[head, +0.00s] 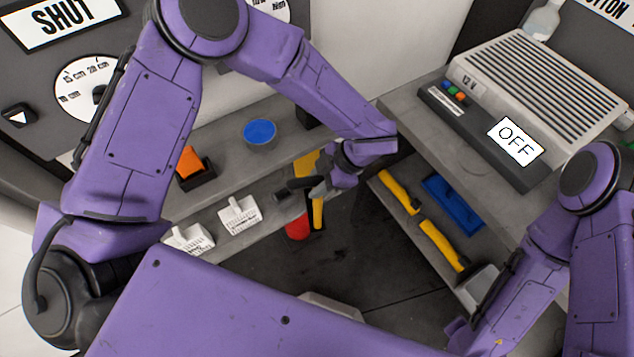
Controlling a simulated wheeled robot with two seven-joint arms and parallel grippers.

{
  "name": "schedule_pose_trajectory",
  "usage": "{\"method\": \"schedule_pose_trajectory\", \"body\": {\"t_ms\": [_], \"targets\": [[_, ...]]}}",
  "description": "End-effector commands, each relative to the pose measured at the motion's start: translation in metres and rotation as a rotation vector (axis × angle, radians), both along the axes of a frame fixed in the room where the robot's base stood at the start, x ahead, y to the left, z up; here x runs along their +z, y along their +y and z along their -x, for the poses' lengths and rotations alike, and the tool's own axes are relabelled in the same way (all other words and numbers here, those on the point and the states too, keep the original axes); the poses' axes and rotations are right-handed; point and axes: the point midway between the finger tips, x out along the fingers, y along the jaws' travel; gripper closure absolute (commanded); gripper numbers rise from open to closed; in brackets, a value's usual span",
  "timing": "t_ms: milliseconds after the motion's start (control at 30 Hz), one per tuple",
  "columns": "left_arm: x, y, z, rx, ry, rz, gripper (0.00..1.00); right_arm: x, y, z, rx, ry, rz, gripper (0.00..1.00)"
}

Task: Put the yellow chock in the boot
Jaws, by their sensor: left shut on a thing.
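My left gripper (305,188) is shut over the shelf corner in the middle of the view. A yellow piece, which looks like the yellow chock (317,212), shows above and below its dark fingers. The gripper hides the middle of this piece, so its full shape cannot be told. My right arm comes in at the lower right, and its gripper is not in view. I cannot make out a boot for certain. A small black holder on the left shelf has an orange block (189,162) in it.
A blue round lid (259,131) and white labelled blocks (239,215) are on the left shelves. A red object (297,228) is just below my left gripper. Yellow-handled tools (441,246) and a blue tray (452,205) lie on the right shelf, under a grey unit marked OFF (516,141).

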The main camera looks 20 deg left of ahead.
Motion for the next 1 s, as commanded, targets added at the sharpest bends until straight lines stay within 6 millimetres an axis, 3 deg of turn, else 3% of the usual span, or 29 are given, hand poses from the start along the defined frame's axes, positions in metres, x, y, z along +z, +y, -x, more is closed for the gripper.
{"method": "schedule_pose_trajectory", "body": {"t_ms": [133, 467, 500, 567, 833, 1000], "targets": [[-0.011, 0.0, -0.001, 0.001, -0.005, -0.002, 1.0, 0.006, 0.0, 0.0, 0.0, 0.0, 0.0, 0.57], [-0.016, 0.0, -0.001, 0.003, -0.005, 0.0, 1.0, 0.004, 0.0, 0.0, 0.0, 0.0, 0.0, 0.57], [-0.017, 0.0, 0.0, 0.001, -0.001, 0.001, 0.61, 0.004, 0.0, 0.0, 0.0, 0.0, 0.0, 0.57], [-0.016, 0.0, 0.0, 0.001, -0.001, 0.001, 0.42, 0.004, 0.0, 0.0, 0.0, 0.0, 0.0, 0.57], [-0.016, 0.0, 0.0, 0.001, -0.001, 0.001, 0.42, 0.004, 0.0, 0.0, 0.0, 0.0, 0.0, 0.57], [-0.001, -0.009, -0.005, 0.0, -0.006, 0.003, 0.42, 0.0, 0.0, 0.0, 0.0, 0.0, 0.0, 0.57]]}}
